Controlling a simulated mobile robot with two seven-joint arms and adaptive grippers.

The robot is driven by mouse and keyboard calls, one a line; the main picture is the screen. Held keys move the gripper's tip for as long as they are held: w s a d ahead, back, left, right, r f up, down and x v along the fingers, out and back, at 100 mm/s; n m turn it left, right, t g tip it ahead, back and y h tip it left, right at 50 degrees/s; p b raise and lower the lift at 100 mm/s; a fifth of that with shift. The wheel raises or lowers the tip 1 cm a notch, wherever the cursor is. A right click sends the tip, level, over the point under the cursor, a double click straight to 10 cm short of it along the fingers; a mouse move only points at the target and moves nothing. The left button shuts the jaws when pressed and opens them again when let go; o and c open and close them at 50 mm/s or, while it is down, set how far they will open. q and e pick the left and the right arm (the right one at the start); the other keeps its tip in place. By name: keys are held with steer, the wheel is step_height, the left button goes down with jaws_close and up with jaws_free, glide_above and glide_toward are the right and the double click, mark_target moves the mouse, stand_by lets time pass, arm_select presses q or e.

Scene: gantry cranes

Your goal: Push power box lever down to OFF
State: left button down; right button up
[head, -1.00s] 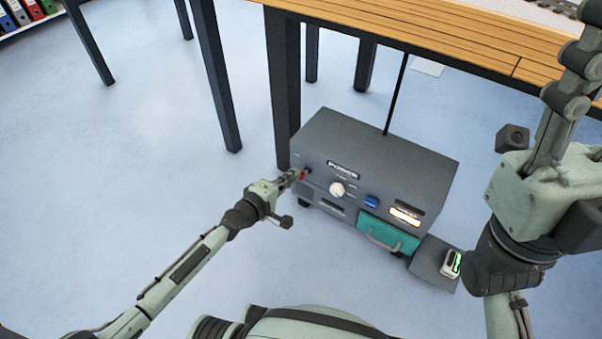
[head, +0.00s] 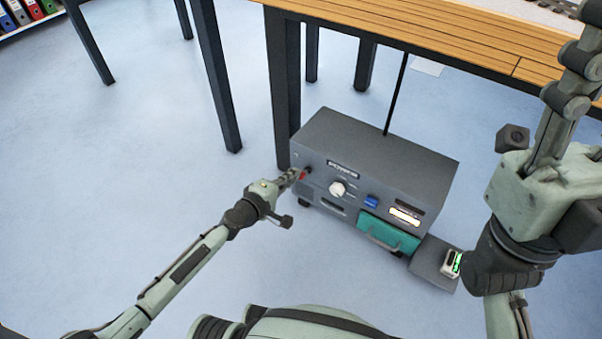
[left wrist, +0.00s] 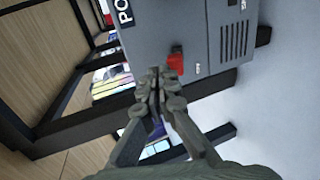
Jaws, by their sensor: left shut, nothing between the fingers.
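The grey power box (head: 390,165) stands on the floor beside a table leg, its front panel facing me. Its red lever (head: 302,175) is at the left end of the panel. The lever also shows in the left wrist view (left wrist: 175,62), just beyond the fingertips. My left gripper (head: 291,177) is shut and empty, with its fingertips close to the lever. I cannot tell whether they touch it. In the left wrist view the gripper (left wrist: 160,80) points at the panel. My right arm (head: 525,200) is at the right; its fingers are not clearly visible.
The box's panel carries a white knob (head: 337,189), a blue switch (head: 372,201) and a teal drawer (head: 388,232) with a handle. A wooden table (head: 450,35) with dark legs overhangs behind the box. The blue floor at the left is clear.

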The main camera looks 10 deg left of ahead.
mark_target(310, 158)
arm_select(q)
steer(key=shift+w, duration=0.1)
steer(key=shift+w+d, duration=0.35)
steer(key=shift+w, duration=0.55)
steer(key=shift+w+d, duration=0.3)
steer(key=shift+w, duration=0.6)
steer(key=shift+w+d, duration=0.35)
steer(key=shift+w, duration=0.55)
